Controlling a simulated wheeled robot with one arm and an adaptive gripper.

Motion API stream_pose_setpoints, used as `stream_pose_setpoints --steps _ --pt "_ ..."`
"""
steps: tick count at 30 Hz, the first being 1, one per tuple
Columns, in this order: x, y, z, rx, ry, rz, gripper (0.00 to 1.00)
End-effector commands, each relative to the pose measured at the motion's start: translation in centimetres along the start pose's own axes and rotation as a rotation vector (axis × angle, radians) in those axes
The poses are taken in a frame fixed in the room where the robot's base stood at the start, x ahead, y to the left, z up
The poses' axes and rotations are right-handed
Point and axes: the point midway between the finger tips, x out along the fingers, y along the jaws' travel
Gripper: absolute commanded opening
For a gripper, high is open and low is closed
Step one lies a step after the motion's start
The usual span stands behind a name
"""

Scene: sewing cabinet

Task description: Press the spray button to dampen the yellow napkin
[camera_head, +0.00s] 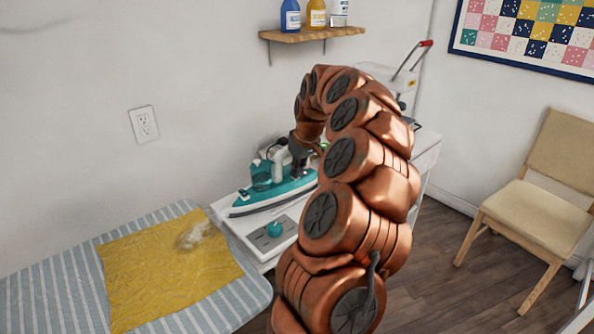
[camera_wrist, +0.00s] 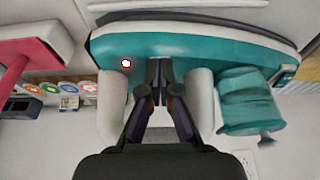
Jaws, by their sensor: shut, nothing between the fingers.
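The yellow napkin (camera_head: 150,275) lies flat on a striped board at the lower left. A whitish puff like mist (camera_head: 195,236) hangs over its right edge, in front of the iron's tip. The teal and white iron (camera_head: 270,193) rests on the white cabinet with its tip toward the napkin. My gripper (camera_head: 302,150) reaches down at the iron's handle, partly hidden by my arm. In the wrist view my gripper (camera_wrist: 158,68) is shut and empty, its fingertips over the teal body (camera_wrist: 220,44) beside white handle parts. Contact and the spray button itself cannot be made out.
The striped ironing board (camera_head: 70,300) fills the lower left. A grey panel with a teal knob (camera_head: 274,229) is before the iron. A shelf (camera_head: 312,34) with bottles hangs above. A wooden chair (camera_head: 540,200) stands right; some floor beside it is clear.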

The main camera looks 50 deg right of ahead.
Motion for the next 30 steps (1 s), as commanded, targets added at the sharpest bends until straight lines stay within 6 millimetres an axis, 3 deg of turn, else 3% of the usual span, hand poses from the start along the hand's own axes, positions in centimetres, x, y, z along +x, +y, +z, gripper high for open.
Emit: stream_pose_setpoints --steps 2,8,14,22,30 --pt "0.9 -0.2 0.6 -0.001 -0.019 -0.011 0.0" --pt "-0.3 -0.3 0.2 -0.002 -0.017 -0.009 0.0" --pt "-4.1 -0.3 -1.1 -0.003 -0.002 -0.002 0.0" --pt "-8.9 -0.1 -1.2 -0.002 0.004 0.003 0.0" --pt "-12.4 -0.1 -1.2 -0.001 0.002 0.002 0.0"
